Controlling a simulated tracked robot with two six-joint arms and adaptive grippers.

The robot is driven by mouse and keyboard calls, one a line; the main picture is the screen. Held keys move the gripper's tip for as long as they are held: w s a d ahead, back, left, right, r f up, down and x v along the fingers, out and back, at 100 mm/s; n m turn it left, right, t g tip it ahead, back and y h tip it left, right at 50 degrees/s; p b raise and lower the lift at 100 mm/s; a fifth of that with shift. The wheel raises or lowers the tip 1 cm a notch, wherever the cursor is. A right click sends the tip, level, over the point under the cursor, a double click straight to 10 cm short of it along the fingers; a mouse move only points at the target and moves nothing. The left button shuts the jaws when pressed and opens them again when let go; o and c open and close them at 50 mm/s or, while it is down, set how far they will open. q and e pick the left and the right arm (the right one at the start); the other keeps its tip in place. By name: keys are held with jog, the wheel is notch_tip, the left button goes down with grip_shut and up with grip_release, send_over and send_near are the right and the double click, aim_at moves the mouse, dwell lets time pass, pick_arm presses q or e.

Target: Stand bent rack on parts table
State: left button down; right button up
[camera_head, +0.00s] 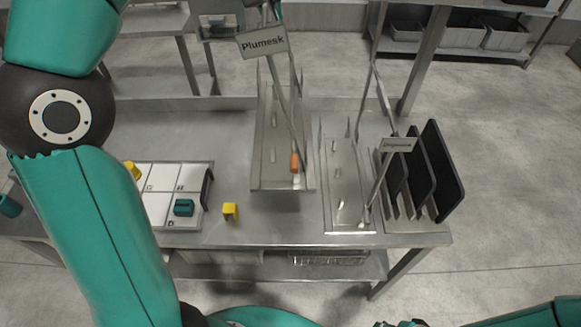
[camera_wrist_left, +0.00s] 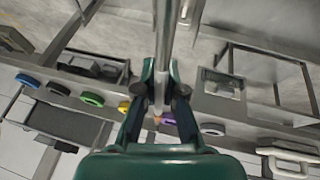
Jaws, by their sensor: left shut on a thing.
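My left gripper (camera_head: 276,12) shows only in part at the head view's top edge, above the back of the metal table (camera_head: 225,130). In the left wrist view its fingers (camera_wrist_left: 161,88) are closed on a long grey metal bar (camera_wrist_left: 166,35). The bar looks like part of a rack, but I cannot tell whether it is bent. A metal rack (camera_head: 268,165) behind the "Plumesk" sign (camera_head: 263,43) shows over the table's middle; I cannot tell if it rests there. A second upright rack (camera_head: 343,185) stands to its right. My right gripper is not clearly visible.
Dark panels (camera_head: 441,170) stand upright at the table's right end. A white compartment tray (camera_head: 158,207) holds a teal block (camera_head: 183,207). A yellow block (camera_head: 230,211) lies beside it. An orange block (camera_head: 295,162) shows by the middle rack. The table's back left is clear.

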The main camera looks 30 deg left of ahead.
pick_arm(q)
jog(key=shift+w+d+r, duration=0.15)
jog(key=shift+w+d, duration=0.05)
jog(key=shift+d, duration=0.15)
jog(key=b, duration=0.4)
send_over(279, 125)
notch_tip(279, 125, down, 15)
jog(key=shift+f+b, duration=0.45)
jog(key=shift+f, duration=2)
jog(key=c, duration=1.7)
grip_release()
jog(key=shift+f, duration=0.2)
jog(key=o, duration=0.4)
jog(key=shift+r, duration=0.1)
jog(key=v, duration=1.2)
jog(key=shift+s+p, duration=0.1)
jog(key=shift+p, duration=0.25)
